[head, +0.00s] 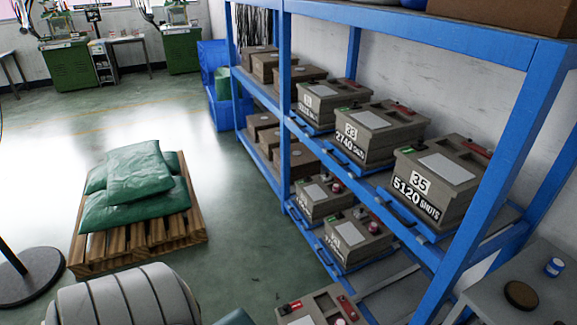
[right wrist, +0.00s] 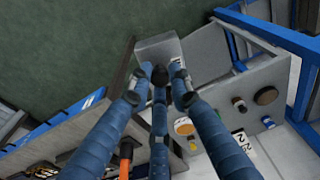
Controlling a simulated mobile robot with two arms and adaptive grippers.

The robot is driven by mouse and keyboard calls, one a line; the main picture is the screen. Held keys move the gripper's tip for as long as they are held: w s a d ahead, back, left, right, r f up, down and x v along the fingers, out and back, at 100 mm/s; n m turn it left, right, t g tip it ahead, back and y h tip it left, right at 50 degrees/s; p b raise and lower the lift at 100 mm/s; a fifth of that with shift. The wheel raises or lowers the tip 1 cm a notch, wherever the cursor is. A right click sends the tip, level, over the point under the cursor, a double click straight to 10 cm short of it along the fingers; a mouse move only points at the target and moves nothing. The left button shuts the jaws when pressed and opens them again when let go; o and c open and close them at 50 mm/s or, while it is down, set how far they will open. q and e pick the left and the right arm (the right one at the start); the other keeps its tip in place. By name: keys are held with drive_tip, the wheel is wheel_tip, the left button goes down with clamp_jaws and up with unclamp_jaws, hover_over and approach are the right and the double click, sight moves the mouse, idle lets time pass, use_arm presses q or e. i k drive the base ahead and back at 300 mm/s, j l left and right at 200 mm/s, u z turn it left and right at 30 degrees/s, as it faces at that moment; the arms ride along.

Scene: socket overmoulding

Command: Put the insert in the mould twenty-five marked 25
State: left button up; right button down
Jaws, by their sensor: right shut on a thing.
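In the right wrist view, the blue fingers of my right gripper (right wrist: 160,78) are shut on a small dark piece, mostly hidden between the fingertips; I cannot tell surely that it is the insert. A pale grey block (right wrist: 158,48) lies just beyond the fingertips. Grey-brown moulds stand on the blue rack in the head view; one reads 35 (head: 435,190) and another reads 23 (head: 375,135). I cannot read a 25 on any mould. Neither gripper shows in the head view.
The blue rack (head: 480,205) fills the right side. A grey bench at lower right carries a brown disc (head: 521,295) and a blue-and-white jar (head: 554,267). A wooden pallet (head: 150,238) with green sacks (head: 135,190) stands on the floor at left. Floor between pallet and rack is clear.

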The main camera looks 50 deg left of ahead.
sight(325, 304)
drive_tip(key=k+j, duration=0.1)
drive_tip(key=j, duration=0.35)
drive_tip(key=k+j+u, duration=0.1)
drive_tip(key=j, duration=0.3)
drive_tip(key=k+j, duration=0.15)
drive_tip(key=j, duration=0.3)
drive_tip(key=k+j+u, duration=0.1)
drive_tip(key=j, duration=0.35)
drive_tip(key=i+j+u, duration=0.15)
drive_tip(key=i+j, duration=0.85)
drive_tip(key=j, duration=0.1)
